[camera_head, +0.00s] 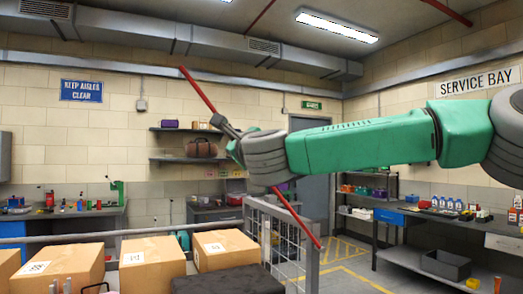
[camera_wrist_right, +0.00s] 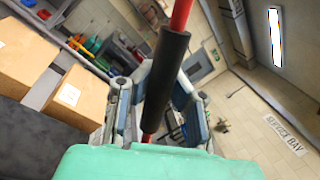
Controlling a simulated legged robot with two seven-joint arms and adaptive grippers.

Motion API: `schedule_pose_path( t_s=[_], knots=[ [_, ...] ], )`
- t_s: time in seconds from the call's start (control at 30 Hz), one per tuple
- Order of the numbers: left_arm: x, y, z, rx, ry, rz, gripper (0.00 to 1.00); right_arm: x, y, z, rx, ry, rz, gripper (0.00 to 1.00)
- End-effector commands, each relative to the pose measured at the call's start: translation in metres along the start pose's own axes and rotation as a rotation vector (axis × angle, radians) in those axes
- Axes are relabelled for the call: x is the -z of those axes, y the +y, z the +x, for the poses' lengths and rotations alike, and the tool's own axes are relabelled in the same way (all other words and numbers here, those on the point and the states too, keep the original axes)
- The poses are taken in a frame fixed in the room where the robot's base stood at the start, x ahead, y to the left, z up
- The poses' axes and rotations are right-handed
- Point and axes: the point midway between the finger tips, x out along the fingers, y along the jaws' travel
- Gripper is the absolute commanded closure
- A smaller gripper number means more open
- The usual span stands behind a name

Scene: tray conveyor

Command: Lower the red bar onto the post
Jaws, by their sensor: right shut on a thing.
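The red bar (camera_head: 196,86) is thin and long, with a dark sleeve around its middle. In the head view it slants from upper left to lower right, up in the air, and passes behind my right wrist. In the right wrist view the bar (camera_wrist_right: 181,16) runs up through the picture. My right gripper (camera_wrist_right: 162,90) is shut on the bar's dark sleeve (camera_wrist_right: 167,70), with a finger on either side. In the head view the wrist mostly hides the fingers. I cannot pick out the post for certain.
Several cardboard boxes (camera_head: 150,262) stand in a row at the lower left. A dark flat-topped block (camera_head: 228,280) is at bottom centre. A grey mesh fence (camera_head: 290,243) stands behind the bar's lower end. Workbenches and shelves line the walls. Open floor (camera_head: 345,262) shows right of the fence.

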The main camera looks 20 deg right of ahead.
Motion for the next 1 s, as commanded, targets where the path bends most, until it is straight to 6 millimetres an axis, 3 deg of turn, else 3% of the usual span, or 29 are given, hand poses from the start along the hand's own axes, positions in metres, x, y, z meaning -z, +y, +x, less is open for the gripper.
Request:
schedule_pose_path(
  t_s=[0.03, 0.1, 0.27, 0.5, 0.7, 1.0],
  knots=[
    [-0.001, 0.0, 0.017, 0.001, 0.0, -0.001, 0.24, 0.018, 0.03, -0.005, -0.006, 0.017, -0.051, 1.0],
    [-0.002, 0.0, 0.029, 0.001, 0.0, -0.001, 0.24, 0.019, 0.058, -0.01, -0.007, 0.009, -0.12, 1.0],
    [-0.004, -0.001, 0.056, 0.001, -0.001, -0.003, 0.24, 0.029, 0.115, -0.021, -0.013, -0.02, -0.269, 1.0],
    [-0.006, 0.0, 0.095, 0.001, -0.001, -0.002, 0.24, 0.059, 0.187, -0.038, -0.02, -0.07, -0.482, 1.0],
    [-0.007, 0.0, 0.121, 0.001, -0.001, -0.002, 0.24, 0.088, 0.235, -0.05, -0.024, -0.102, -0.638, 1.0],
    [-0.008, 0.0, 0.145, 0.001, -0.001, -0.002, 0.24, 0.123, 0.275, -0.06, -0.028, -0.133, -0.789, 1.0]
  ],
)
